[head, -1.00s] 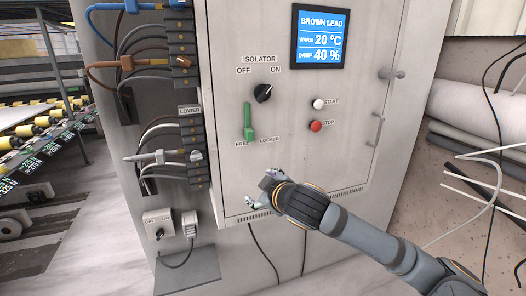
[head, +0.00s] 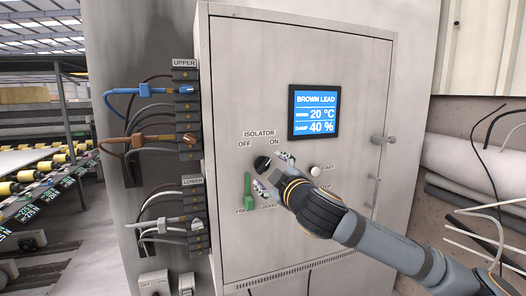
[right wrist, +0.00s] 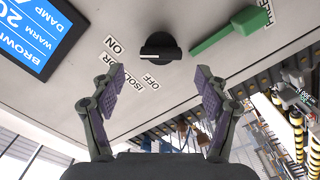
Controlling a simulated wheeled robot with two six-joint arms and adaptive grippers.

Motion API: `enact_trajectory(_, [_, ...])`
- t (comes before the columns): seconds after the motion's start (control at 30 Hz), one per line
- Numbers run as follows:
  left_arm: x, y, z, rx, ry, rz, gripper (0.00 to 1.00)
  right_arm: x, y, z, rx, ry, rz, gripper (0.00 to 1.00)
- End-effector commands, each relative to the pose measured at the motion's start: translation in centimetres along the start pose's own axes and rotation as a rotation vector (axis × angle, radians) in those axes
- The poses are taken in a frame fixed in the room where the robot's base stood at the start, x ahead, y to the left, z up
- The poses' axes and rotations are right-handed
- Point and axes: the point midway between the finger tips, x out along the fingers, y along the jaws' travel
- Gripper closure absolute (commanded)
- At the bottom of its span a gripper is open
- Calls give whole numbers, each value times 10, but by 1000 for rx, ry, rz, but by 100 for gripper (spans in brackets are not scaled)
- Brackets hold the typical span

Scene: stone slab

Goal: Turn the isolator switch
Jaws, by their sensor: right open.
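The isolator switch is a round black knob (head: 262,163) on the grey cabinet's front, below the OFF and ON labels. In the right wrist view the knob (right wrist: 160,47) shows its white mark toward the ON label (right wrist: 115,46). My right gripper (head: 274,174) is open in front of the panel, close to the knob and partly over it in the head view. In the right wrist view the gripper (right wrist: 160,84) has its fingers spread wide, with the knob beyond the gap between them; it looks apart from the knob. My left gripper is not in view.
A green lever (head: 248,187) stands upright beside the knob at FREE; it also shows in the right wrist view (right wrist: 230,32). Terminal blocks with blue (head: 145,90), brown (head: 118,143) and grey leads line the left side.

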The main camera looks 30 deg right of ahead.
Motion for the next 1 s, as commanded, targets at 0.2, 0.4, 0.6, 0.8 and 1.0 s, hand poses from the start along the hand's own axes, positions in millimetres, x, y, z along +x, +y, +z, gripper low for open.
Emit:
enact_trajectory(0.2, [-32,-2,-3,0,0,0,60,23,4,-2,9,-2,-1,25])
enact_trajectory(0.4, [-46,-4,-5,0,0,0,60,44,2,0,7,-5,0,25])
enact_trajectory(0.6, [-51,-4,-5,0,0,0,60,56,0,0,1,-3,1,25])
enact_trajectory(0.8, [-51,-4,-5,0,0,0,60,58,-1,2,-2,-4,1,25])
enact_trajectory(1.0, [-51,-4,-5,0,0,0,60,58,-1,2,-2,-4,1,38])
